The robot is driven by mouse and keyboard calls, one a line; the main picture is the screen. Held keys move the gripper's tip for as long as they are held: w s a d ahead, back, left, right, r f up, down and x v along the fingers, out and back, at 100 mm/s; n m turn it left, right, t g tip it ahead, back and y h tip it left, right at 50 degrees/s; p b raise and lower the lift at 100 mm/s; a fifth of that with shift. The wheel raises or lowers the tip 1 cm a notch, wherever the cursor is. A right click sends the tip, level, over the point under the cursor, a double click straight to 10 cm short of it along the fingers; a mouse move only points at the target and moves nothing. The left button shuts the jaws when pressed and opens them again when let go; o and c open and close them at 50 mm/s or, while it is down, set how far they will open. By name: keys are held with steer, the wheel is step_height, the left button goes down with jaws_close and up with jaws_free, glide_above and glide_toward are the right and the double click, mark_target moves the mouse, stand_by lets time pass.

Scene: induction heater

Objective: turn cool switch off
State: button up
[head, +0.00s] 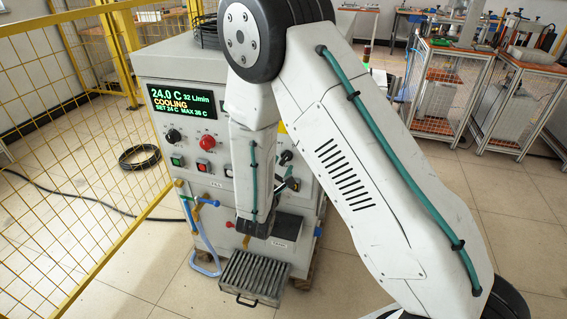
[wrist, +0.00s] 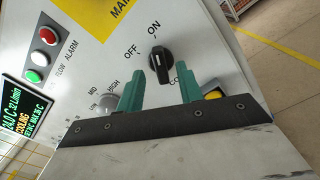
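The cool switch (wrist: 160,62) is a black rotary knob on the white panel in the wrist view, with OFF to its upper left and ON above it. Its pale mark seems to point up towards ON. The label below it is partly hidden and shows only "CO". My gripper (wrist: 165,74) is open, with its two teal fingers spread to either side of the knob and slightly below it. I cannot tell whether they touch it. In the head view my arm hides most of this panel area. The display (head: 183,103) reads 24.0 C and COOLING.
A LOW/MID/HIGH selector (wrist: 107,102) sits left of the fingers and a yellow button (wrist: 213,94) to the right. A red knob (head: 207,143) is on the heater cabinet (head: 180,66). A yellow mesh fence (head: 60,150) stands left. A slatted tray (head: 252,277) lies in front.

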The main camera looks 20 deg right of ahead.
mark_target(286, 158)
steer(key=shift+x, duration=1.3)
jaws_close()
